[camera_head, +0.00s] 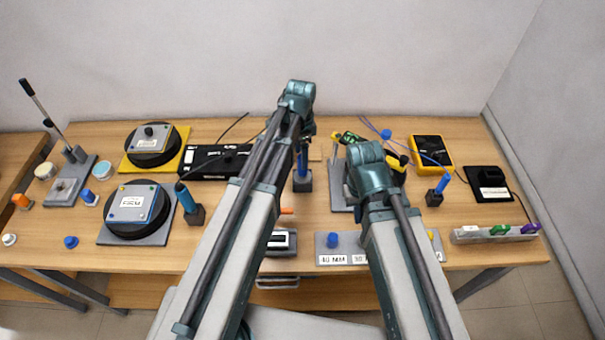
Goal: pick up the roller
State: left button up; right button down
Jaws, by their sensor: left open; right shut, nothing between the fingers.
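I cannot tell for sure which thing is the roller. A small orange piece (287,211) shows beside my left forearm, just behind a grey block with a white and black face (279,241); the arm may hide part of both. My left gripper (309,130) is open; it hangs under the teal wrist at the back middle of the table, mostly hidden, near an upright blue handle in a dark block (302,175). My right arm reaches to the middle of the table, and its wrist covers its gripper and part of a grey plate (340,190).
Round black pads (152,146) on yellow and grey plates fill the left of the wooden table (230,258). A lever stand (70,180) is further left. A yellow meter (432,155), a black box (487,184) and a grey rail (490,234) are right. A wall stands behind.

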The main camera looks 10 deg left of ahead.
aim_at(301, 176)
pick_arm(q)
jog(key=shift+f, duration=0.1)
jog(key=f+b, duration=0.5)
jog(key=shift+s+d, duration=0.15)
jog(key=shift+d, duration=0.05)
grip_shut()
dwell(0.4)
